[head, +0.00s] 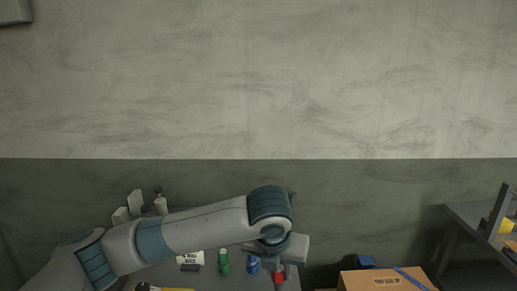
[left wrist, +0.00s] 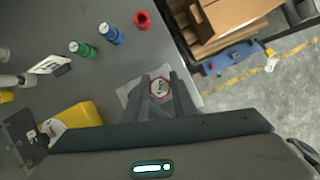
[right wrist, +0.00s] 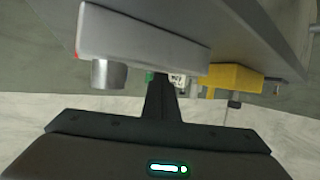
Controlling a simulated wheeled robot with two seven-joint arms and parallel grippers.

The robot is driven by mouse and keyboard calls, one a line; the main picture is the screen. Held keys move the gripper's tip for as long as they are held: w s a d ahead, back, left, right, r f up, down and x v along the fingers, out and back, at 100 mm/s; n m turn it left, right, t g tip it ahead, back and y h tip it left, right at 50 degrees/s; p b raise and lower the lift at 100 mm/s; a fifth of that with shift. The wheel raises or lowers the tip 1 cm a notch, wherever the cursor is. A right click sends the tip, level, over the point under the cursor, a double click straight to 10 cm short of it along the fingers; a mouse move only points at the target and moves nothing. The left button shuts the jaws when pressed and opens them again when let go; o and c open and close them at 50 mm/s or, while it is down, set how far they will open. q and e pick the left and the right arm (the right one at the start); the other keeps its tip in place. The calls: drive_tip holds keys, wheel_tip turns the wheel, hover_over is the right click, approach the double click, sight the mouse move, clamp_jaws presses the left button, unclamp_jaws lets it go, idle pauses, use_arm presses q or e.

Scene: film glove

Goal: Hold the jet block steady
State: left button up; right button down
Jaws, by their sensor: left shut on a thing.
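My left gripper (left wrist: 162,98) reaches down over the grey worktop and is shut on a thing. I take it as the jet block, a dark shape low between the dark fingers that barely stands out from them. Just beyond the fingertips is a pale square with a red-edged octagon (left wrist: 159,88). In the head view my left arm comes in from the left and its gripper (head: 290,247) is at the worktop's right end; the block is hidden there. My right gripper (right wrist: 162,98) shows its dark fingers together, with nothing seen between them, low beside a table.
Red (left wrist: 142,20), blue (left wrist: 111,34) and green (left wrist: 83,49) bottles stand beyond my left gripper. A yellow item (left wrist: 76,117) lies at its left. A grey slab (right wrist: 140,38) and metal cylinder (right wrist: 109,74) are near my right gripper.

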sight(277, 288)
use_arm(q)
drive_tip(key=shift+f, duration=0.2)
idle(2.0)
drive_tip(key=shift+f, duration=1.7)
drive_tip(key=shift+f, duration=1.8)
idle(0.9)
drive_tip(key=o, duration=1.2)
drive_tip(key=shift+c, duration=0.2)
drive_tip(key=v, duration=1.2)
drive_tip(key=shift+s, duration=0.1)
